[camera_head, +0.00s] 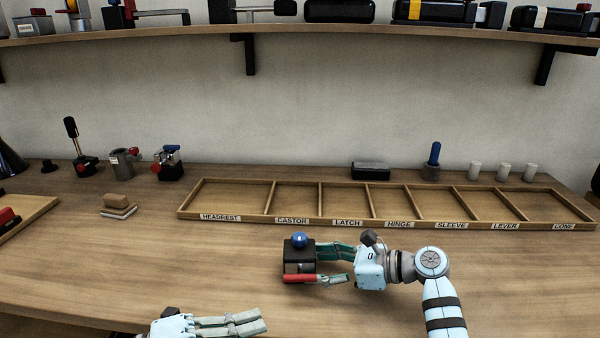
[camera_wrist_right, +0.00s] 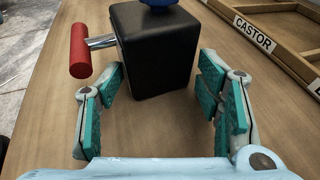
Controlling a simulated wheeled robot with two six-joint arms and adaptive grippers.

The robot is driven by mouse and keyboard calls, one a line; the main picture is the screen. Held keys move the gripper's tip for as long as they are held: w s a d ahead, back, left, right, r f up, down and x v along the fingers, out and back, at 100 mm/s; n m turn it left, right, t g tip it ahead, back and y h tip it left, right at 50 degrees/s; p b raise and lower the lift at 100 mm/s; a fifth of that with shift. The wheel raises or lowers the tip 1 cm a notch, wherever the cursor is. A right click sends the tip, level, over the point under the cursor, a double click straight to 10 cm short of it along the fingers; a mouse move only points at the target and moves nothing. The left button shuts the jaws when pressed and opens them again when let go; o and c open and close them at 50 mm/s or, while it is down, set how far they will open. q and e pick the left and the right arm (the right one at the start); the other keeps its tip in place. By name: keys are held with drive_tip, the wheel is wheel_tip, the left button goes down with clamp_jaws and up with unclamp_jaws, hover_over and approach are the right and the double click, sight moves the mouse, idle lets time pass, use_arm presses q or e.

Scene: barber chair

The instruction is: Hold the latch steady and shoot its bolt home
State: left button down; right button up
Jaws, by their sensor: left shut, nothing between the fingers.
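The latch (camera_head: 299,257) is a black block with a blue ball knob on top and a red-handled metal bolt on its near side. It stands upright on the table. In the right wrist view the latch (camera_wrist_right: 155,50) is just ahead, with the red handle (camera_wrist_right: 80,50) sticking out left on its rod. My right gripper (camera_head: 330,264) comes from the right with its fingers apart around the latch's right end; I see gaps beside the block. My left gripper (camera_head: 262,322) is shut and empty at the table's front edge, below and left of the latch.
A divided wooden tray (camera_head: 385,222) with labelled compartments, LATCH among them, lies behind the latch. A small stacked block (camera_head: 117,206) and several clamp-like parts stand at back left. The table left of the latch is clear. A shelf (camera_head: 300,43) runs above.

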drive_tip(key=o, duration=0.3)
drive_tip(key=shift+o, duration=0.2)
